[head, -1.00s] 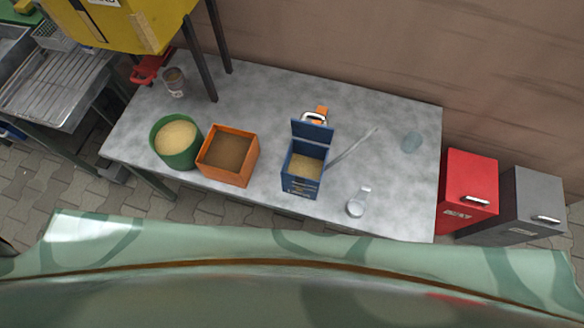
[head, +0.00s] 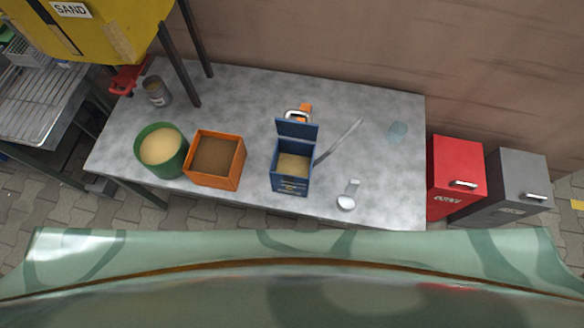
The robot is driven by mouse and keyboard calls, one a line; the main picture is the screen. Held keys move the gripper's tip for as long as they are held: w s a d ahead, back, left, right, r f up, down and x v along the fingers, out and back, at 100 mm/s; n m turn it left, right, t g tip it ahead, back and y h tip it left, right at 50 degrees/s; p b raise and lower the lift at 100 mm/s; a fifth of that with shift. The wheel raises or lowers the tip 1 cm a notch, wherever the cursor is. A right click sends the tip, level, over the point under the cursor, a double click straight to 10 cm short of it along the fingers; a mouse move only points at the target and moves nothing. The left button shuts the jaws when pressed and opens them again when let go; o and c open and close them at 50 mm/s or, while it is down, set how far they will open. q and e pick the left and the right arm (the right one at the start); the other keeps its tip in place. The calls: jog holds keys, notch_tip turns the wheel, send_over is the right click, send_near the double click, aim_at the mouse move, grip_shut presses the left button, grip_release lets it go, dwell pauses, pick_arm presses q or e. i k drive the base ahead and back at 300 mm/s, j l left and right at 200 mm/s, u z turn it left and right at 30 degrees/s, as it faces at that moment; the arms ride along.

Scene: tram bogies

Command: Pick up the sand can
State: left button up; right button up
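A small grey can (head: 157,92) with a dark band stands at the back left of the metal table (head: 345,100), near the legs of a yellow hopper (head: 100,25) labelled SAND. A green round tub (head: 163,150) filled with pale sand stands at the table's front left. Which of these is the sand can is not marked. Neither of my grippers is in view.
Right of the tub stand an orange box (head: 215,158) of brown material and an open blue box (head: 292,170) of sand. Red (head: 456,175) and grey (head: 512,185) bins stand beyond.

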aim_at(155, 86)
jog(key=i+j+u, duration=0.1)
jog(key=j, duration=0.3)
jog(key=i+j+u, duration=0.1)
jog(key=i+j, duration=0.15)
jog(key=i+j+u, duration=0.1)
jog(key=i+j, duration=0.15)
jog(key=j, duration=0.2)
